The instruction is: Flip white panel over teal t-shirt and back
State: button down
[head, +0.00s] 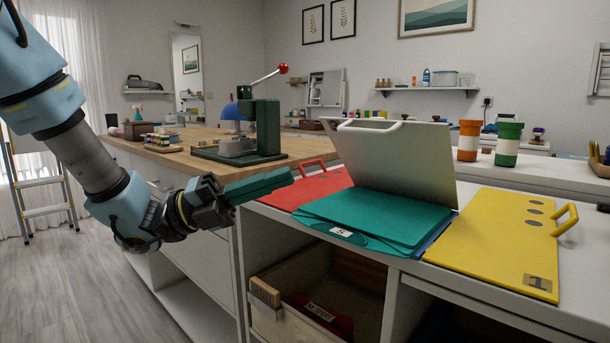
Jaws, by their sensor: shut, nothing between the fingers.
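The white panel (415,163) stands raised at the back of the teal t-shirt, tilted, with a white handle (369,126) along its top edge. The teal t-shirt (375,212) lies folded flat in front of the panel, with a white "S" label (340,232) near its front edge. My gripper (288,177) has green fingers and is shut and empty. It hangs to the left of the t-shirt and panel, apart from both, near the red panel's left edge. The panel's lower edge is hidden behind the t-shirt.
A red panel (303,190) with a handle lies left of the t-shirt, and a yellow panel (490,250) with a handle lies right. A blue edge (436,238) shows under the t-shirt. A green press (262,128) stands on the wooden counter behind. Orange (468,141) and green (508,144) jars stand at the back.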

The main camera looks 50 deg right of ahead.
aim_at(373, 134)
jog(key=x, duration=0.3)
jog(key=w+d+p+x, duration=0.1)
jog(key=x, duration=0.7)
jog(key=shift+w+d+r+p, duration=0.25)
jog(key=shift+r+p, duration=0.1)
jog(key=shift+r, duration=0.1)
jog(key=shift+d+r, duration=0.2)
jog(key=shift+d, duration=0.25)
jog(key=shift+r, duration=0.1)
